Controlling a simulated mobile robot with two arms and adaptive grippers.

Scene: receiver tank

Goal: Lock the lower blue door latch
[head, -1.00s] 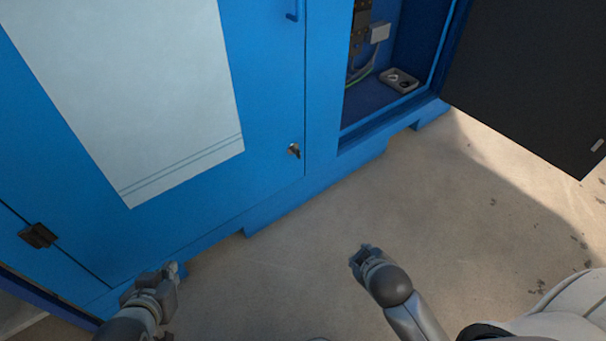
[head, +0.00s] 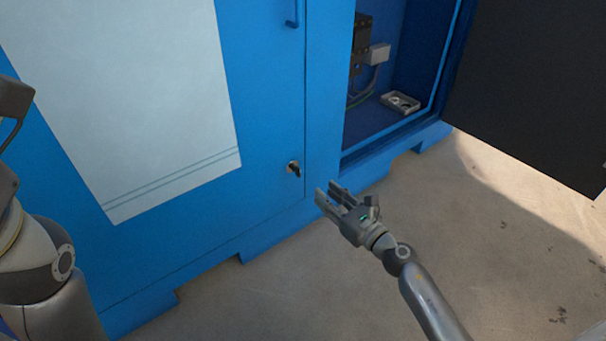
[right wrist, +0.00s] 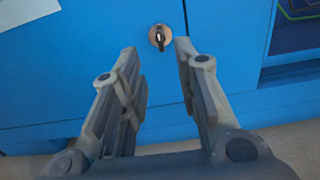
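The lower latch (head: 293,168) is a small dark key-like handle on a light round plate, near the lower right corner of the blue door (head: 262,120). In the right wrist view the latch (right wrist: 159,38) sits just beyond and between my fingertips, with its handle pointing down. My right gripper (head: 328,191) is open and empty, a little right of and below the latch in the head view, apart from it. The fingers also show spread in the right wrist view (right wrist: 158,52). My left arm is at the left edge of the head view, and its fingers are out of view.
An open compartment (head: 385,75) with electrical parts and a grey tray (head: 400,102) is right of the door. Its dark door (head: 540,90) stands open at far right. A blue handle (head: 292,14) is higher on the blue door. The concrete floor (head: 480,250) is clear.

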